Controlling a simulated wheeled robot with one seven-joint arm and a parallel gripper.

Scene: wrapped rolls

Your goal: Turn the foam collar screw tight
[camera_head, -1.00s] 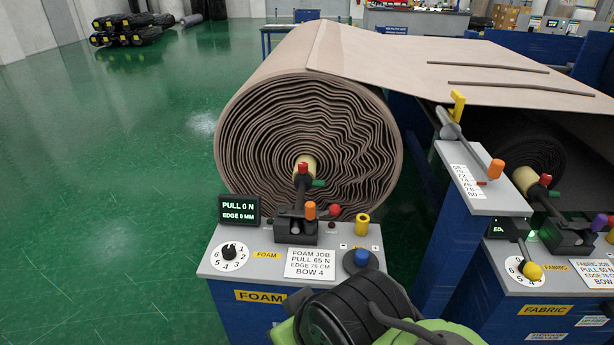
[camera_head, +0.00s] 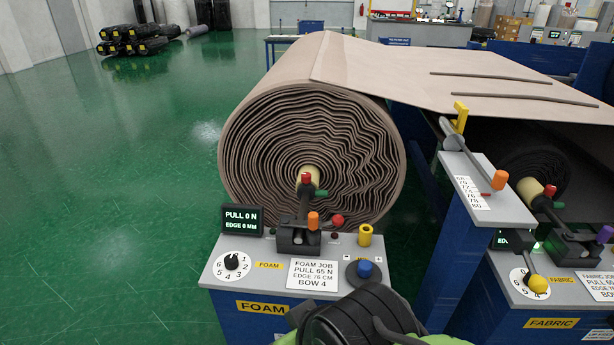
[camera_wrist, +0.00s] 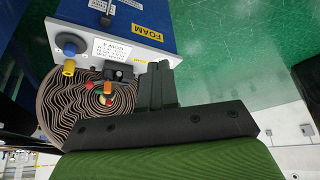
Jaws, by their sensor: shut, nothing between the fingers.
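The foam roll (camera_head: 290,130) is a large brown coil whose end faces me. A pale yellow collar (camera_head: 310,173) sits at its core, with a red knob (camera_head: 306,178) on top and a green handle (camera_head: 320,193) beside it. I cannot tell for certain which knob is the collar screw. Below stand a dark bracket (camera_head: 298,238) with an orange knob (camera_head: 313,220) and a red ball (camera_head: 337,221). My gripper (camera_wrist: 160,66) shows in the wrist view, shut and empty, beside the foam console's edge. It is apart from the collar; its fingers are outside the head view.
The grey foam console (camera_head: 240,285) holds a display (camera_head: 241,220) reading pull 0 N and edge 0 mm, a dial (camera_head: 232,262), a job card (camera_head: 313,273), a blue knob (camera_head: 365,268) and a yellow cylinder (camera_head: 365,236). A fabric console (camera_head: 540,295) stands right.

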